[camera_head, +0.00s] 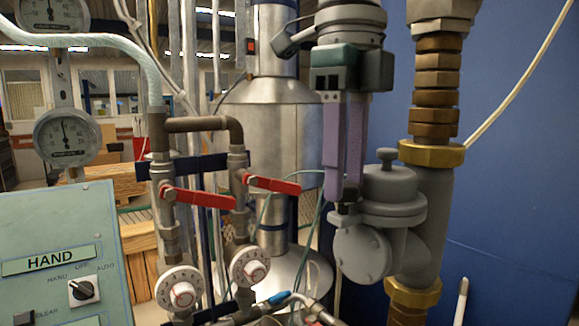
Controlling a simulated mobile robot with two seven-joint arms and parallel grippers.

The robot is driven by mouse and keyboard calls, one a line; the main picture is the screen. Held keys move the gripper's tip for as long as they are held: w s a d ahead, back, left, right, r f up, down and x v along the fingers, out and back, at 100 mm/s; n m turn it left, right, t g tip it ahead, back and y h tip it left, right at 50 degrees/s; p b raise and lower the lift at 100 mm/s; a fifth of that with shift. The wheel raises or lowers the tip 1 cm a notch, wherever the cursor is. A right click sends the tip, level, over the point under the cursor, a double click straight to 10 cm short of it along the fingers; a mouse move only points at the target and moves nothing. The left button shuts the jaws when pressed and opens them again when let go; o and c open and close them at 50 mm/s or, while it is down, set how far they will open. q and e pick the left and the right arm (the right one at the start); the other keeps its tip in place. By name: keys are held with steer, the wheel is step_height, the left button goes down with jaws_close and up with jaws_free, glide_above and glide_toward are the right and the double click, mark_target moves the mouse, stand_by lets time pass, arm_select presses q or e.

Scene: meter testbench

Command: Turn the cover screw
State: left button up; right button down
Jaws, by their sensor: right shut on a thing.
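My right gripper (344,199) comes down from the top with two purple fingers. Its tips are shut on a small dark piece, the cover screw (347,210), at the upper left of the grey metal meter body (394,213). The fingers hide most of the screw. Just below the tips is the round bolted cover (362,254) on the front of the body. The grey body also has a knob (387,155) on top, right of the fingers and apart from them. My left gripper is not in view.
A brass-fitted pipe (433,150) rises right of the fingers. To the left are two red-handled valves (198,197), round dials (181,290), a pressure gauge (67,137) and a control panel (60,245). A silver tank (265,125) stands behind. The blue wall side at right is mostly clear.

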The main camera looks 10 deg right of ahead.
steer(key=c, duration=0.5)
jaws_free()
steer(key=shift+o, duration=0.3)
steer(key=shift+d, duration=0.1)
